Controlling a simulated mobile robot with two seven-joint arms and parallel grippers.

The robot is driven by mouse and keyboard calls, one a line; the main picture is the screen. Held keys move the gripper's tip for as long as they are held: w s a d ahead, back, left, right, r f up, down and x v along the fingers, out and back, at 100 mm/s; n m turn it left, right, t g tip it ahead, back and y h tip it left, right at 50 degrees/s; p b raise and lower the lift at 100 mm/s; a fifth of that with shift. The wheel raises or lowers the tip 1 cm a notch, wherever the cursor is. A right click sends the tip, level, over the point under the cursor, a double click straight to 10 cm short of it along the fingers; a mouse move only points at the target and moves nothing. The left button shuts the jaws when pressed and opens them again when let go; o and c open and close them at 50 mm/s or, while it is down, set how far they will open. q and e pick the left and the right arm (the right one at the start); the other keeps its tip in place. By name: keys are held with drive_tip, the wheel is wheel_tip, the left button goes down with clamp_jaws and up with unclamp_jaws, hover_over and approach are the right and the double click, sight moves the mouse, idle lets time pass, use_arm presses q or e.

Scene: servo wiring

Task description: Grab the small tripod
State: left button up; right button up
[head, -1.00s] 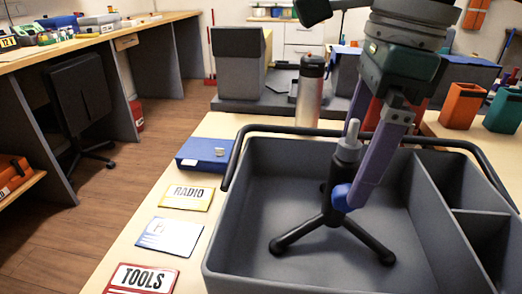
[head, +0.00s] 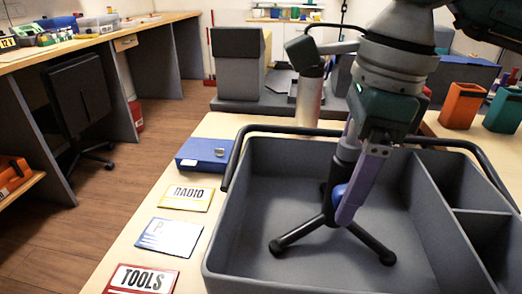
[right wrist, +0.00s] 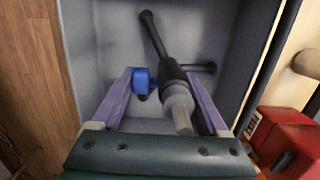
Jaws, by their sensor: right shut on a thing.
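The small black tripod (head: 330,212) stands on its spread legs inside the grey tray (head: 232,262), with a blue knob on its side. My right gripper (head: 342,208) reaches down from above and is shut on the small tripod, its purple fingers low beside the post. In the right wrist view the tripod (right wrist: 170,68) lies between the two purple fingers, its light grey top toward the palm. The upper part of the tripod is partly hidden behind the gripper in the head view. My left gripper is not in view.
The tray has a raised dark handle bar (head: 300,129) and divided compartments at right. A blue box (head: 203,154) and several labelled cards, such as the TOOLS card (head: 143,279), lie left of it. A bottle (head: 309,100) stands behind; orange (head: 461,106) and green cups stand at right.

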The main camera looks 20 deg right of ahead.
clamp_jaws()
idle(0.4)
